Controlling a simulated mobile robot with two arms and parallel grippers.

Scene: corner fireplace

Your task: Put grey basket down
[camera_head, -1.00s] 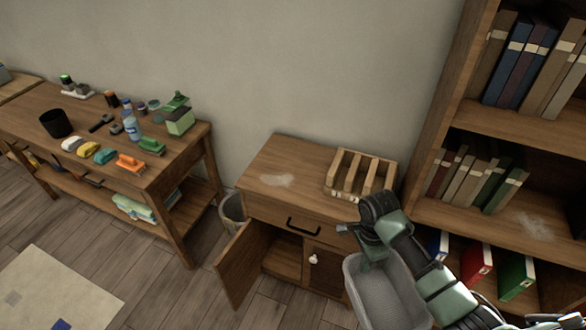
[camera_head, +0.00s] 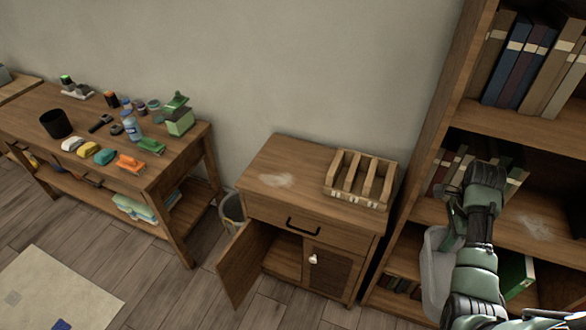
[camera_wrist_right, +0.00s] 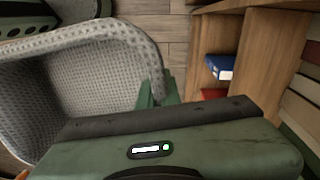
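The grey basket (camera_head: 434,278) hangs in front of the lower bookshelf, partly hidden behind my right arm. My right gripper (camera_head: 452,222) is shut on its rim. In the right wrist view, the basket (camera_wrist_right: 85,75) fills the left side, its woven grey wall tilted in the picture. The green fingers (camera_wrist_right: 155,92) of my right gripper meet the rim at its right end. The inside of the basket that shows looks empty. My left gripper is in neither view.
A wooden cabinet (camera_head: 300,215) with an open door (camera_head: 243,265) bears a wooden rack (camera_head: 360,180). The bookshelf (camera_head: 420,210) is close to my right arm. A bin (camera_head: 232,212) stands left of the cabinet. The floor (camera_head: 185,295) before the cabinet is clear.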

